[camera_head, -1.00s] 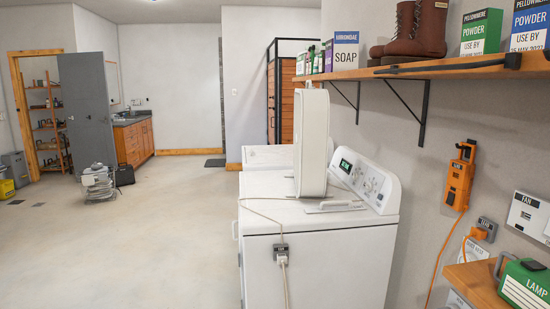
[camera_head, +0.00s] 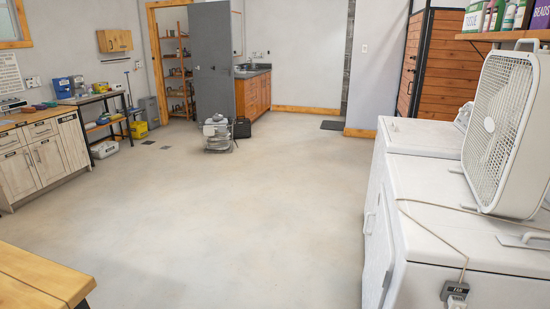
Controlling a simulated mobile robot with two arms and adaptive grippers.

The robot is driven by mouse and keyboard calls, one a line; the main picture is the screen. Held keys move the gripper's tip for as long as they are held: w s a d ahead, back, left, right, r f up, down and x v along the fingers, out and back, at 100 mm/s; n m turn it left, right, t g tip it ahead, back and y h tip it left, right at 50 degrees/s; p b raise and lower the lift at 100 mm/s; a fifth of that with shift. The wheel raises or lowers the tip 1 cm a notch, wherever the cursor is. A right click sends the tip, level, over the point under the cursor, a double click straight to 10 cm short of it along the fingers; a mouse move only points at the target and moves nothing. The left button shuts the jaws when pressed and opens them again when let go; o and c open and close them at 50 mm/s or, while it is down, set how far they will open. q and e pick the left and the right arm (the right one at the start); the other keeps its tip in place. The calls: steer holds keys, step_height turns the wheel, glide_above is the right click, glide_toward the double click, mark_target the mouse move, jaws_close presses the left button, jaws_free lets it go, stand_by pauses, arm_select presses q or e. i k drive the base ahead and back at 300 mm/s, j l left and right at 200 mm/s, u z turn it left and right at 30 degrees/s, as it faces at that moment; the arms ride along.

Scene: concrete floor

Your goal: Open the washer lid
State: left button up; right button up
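Two white machines stand side by side at the right in the head view. The near white machine (camera_head: 428,222) has a flat top with a pale raised handle (camera_head: 522,240) near the right edge of the picture, and its top looks closed. The far white machine (camera_head: 421,138) stands just behind it, with its top down. A white box fan (camera_head: 497,132) stands upright on the near machine's top. Its cord runs over the top and down to a plug box (camera_head: 455,293). Neither of my grippers is in view.
The concrete floor (camera_head: 240,210) is open left of the machines. A wooden tabletop (camera_head: 40,282) is at lower left, with cabinets (camera_head: 35,160) behind it. A grey appliance (camera_head: 217,132) stands on the floor near the grey door (camera_head: 212,60). A shelf (camera_head: 505,36) hangs above the fan.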

mark_target(406, 132)
steer(key=i+j, duration=0.1)
steer(key=i, duration=1)
steer(key=i+j, duration=0.15)
steer(key=i, duration=0.95)
steer(key=i+l+z, duration=0.2)
steer(key=i, duration=0.55)
steer(key=i+j+z, duration=0.25)
steer(key=i, duration=0.5)
steer(key=i+z, duration=0.2)
steer(key=i, duration=0.6)
